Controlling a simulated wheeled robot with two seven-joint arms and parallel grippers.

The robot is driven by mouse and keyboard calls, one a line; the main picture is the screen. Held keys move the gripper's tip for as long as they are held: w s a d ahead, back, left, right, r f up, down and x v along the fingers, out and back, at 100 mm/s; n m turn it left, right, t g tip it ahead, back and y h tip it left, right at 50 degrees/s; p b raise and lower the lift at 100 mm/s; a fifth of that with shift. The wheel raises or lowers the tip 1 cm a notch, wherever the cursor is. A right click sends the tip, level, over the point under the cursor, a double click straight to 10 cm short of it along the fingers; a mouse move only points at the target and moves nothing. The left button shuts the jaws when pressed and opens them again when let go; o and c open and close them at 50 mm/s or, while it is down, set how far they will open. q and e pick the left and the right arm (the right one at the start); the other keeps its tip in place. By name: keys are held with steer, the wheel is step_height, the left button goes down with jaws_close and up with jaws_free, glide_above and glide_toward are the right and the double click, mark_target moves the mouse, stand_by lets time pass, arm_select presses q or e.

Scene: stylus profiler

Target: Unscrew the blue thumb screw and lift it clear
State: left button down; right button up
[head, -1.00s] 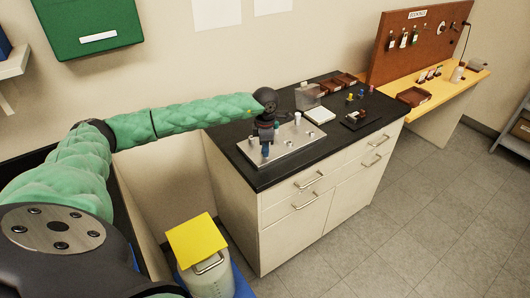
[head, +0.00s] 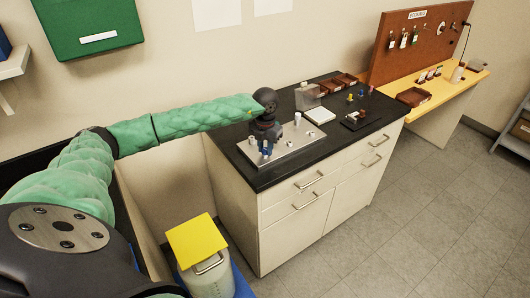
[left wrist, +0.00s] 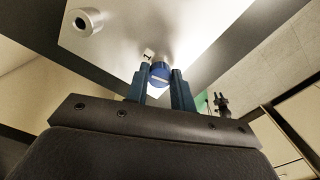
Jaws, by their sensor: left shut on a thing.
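The blue thumb screw (left wrist: 159,74) shows its round slotted head between the two fingertips in the left wrist view. In the head view the screw (head: 265,153) is small, at the left part of the metal plate (head: 303,146). My left gripper (head: 266,149) points down over the plate, shut on the screw; its blue-grey fingers (left wrist: 160,82) show on both sides of the head in the left wrist view. Whether the screw's lower end is still in the plate cannot be told.
A pale upright post (head: 297,119) stands on the plate behind the gripper. A clear box (head: 307,97), a white pad (head: 320,115) and a small black stand (head: 360,119) are farther right on the black worktop (head: 345,140). Brown trays (head: 330,88) line the back.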

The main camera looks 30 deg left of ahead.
arm_select(q)
steer(key=n, duration=0.7)
steer(key=shift+f, duration=0.1)
steer(key=n, duration=1.9)
steer(key=c, duration=1.4)
jaws_free()
